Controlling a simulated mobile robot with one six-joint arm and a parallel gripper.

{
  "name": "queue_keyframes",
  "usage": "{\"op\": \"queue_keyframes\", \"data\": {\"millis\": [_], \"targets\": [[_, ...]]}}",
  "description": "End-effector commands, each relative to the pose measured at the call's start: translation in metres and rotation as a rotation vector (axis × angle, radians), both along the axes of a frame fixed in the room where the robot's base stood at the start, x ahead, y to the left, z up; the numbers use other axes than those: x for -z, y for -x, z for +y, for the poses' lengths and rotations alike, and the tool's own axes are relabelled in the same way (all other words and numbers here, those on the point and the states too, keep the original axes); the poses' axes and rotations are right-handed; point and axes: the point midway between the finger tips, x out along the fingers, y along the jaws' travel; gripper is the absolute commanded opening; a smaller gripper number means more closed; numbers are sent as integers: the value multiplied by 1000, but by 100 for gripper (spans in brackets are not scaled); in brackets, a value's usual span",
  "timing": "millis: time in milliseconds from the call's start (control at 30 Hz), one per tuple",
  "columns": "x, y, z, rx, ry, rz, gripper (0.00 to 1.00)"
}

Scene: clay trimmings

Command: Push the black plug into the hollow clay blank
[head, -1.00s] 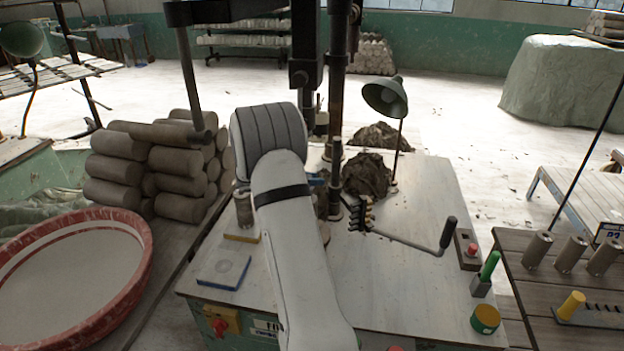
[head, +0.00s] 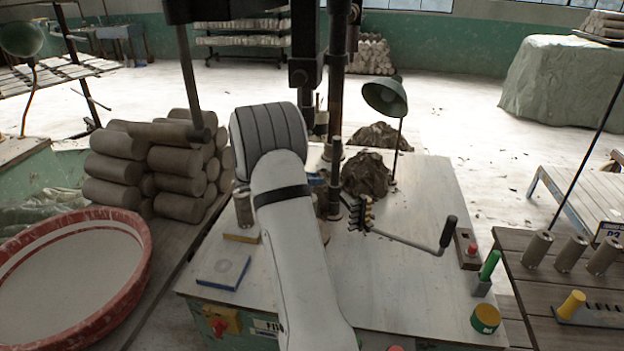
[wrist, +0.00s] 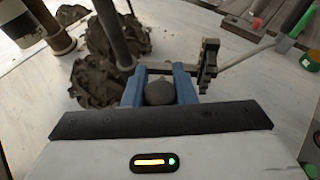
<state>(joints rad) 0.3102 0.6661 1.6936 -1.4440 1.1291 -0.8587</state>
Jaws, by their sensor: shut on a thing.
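My gripper (wrist: 159,72) has blue fingers, shut on a dark grey, round-topped thing (wrist: 160,92) in the wrist view. It looks like the black plug; its lower part is hidden between the fingers. In the head view my own arm covers most of the gripper and what it holds. A grey-brown upright cylinder (head: 243,209), perhaps a clay blank, stands on the table left of my arm; I cannot see whether it is hollow. Another brownish shape (head: 322,203) shows partly past my arm's right edge, too hidden to identify.
A dark post (head: 336,180), rough clay lumps (head: 366,177), a lamp (head: 386,97) and a crank handle (head: 448,233) stand close by on the table (head: 420,300). A blue-edged pad (head: 222,270) lies at front left. The table's right part is mostly bare.

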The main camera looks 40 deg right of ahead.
Motion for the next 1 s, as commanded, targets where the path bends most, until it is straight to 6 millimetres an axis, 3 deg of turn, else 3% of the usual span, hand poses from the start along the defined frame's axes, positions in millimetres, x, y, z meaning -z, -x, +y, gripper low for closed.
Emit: {"op": "queue_keyframes", "data": {"millis": [1000], "targets": [[8, 0, 0, 0, 0, 0, 0]]}}
